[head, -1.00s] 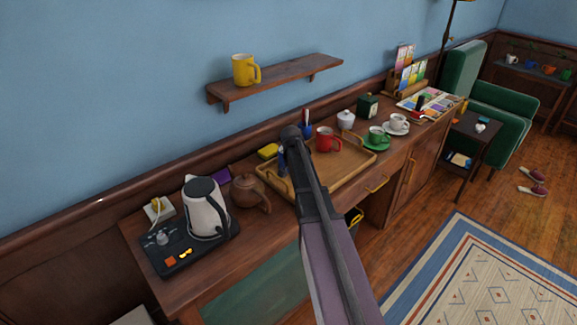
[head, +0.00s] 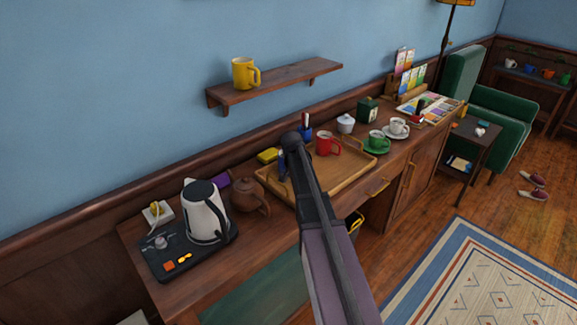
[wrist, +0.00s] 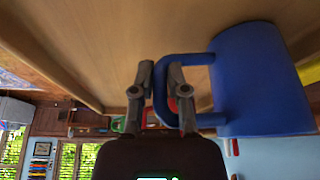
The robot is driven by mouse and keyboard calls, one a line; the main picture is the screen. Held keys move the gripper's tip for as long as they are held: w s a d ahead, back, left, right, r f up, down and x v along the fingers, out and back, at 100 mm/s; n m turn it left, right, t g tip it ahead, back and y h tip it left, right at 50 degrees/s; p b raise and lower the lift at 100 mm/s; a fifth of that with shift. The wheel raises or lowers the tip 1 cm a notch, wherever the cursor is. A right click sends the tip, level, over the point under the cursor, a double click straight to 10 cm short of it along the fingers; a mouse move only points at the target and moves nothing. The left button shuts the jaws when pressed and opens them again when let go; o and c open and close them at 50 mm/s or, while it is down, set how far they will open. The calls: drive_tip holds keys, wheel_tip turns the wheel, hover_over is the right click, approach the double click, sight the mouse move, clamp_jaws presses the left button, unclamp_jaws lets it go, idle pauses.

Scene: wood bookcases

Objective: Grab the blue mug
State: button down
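The blue mug (wrist: 262,85) fills the right side of the wrist view, close to the wooden tray (wrist: 85,50). My gripper (wrist: 160,70) has its two fingers on either side of the mug's handle, close together and apparently pressing on it. In the head view, my gripper (head: 291,140) is over the left part of the tray (head: 345,176), and only a sliver of the blue mug (head: 281,165) shows behind it. The fingertips are hidden there.
A red mug (head: 327,144) stands on the tray. A brown teapot (head: 248,195) and a pale kettle (head: 203,212) stand to its left. A green cup (head: 376,139) and a white cup (head: 398,126) are to the right. A shelf (head: 290,80) with a yellow mug (head: 243,73) hangs above.

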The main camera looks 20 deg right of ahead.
drive_tip(key=shift+r, duration=0.15)
idle(0.4)
wheel_tip(320, 180, up, 10)
drive_tip(key=p, duration=1)
idle(0.6)
